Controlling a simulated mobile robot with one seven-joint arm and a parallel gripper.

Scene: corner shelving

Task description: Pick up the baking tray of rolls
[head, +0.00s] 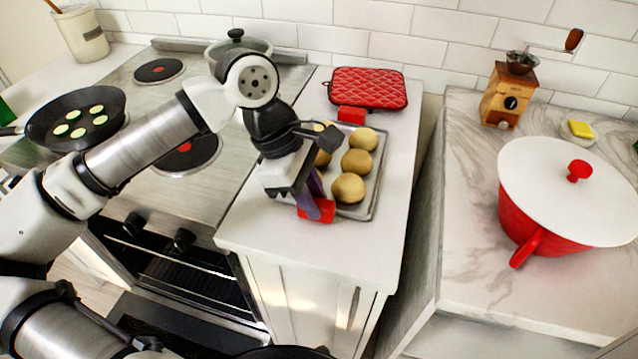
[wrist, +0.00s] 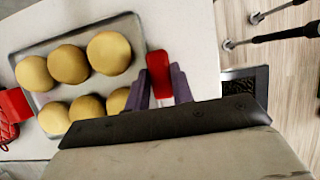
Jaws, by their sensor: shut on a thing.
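The baking tray (head: 371,190) is a grey metal tray with several round golden rolls (head: 348,188) on it. It rests on the white counter and has a red grip at each short end. My gripper (head: 312,206) is at the near end of the tray, its purple fingers shut on the near red grip (head: 322,212). In the wrist view the fingers stand on either side of that red grip (wrist: 160,75), and the tray (wrist: 25,68) with its rolls (wrist: 108,54) lies to the left. My gripper hides part of the tray's left side in the head view.
A red quilted oven mitt (head: 368,88) lies behind the tray. The stove with a pan of sliced vegetables (head: 75,118) and a lidded pot (head: 238,47) is to the left. A red pot with a white lid (head: 570,190) and a coffee grinder (head: 508,95) stand on the right counter, across a gap.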

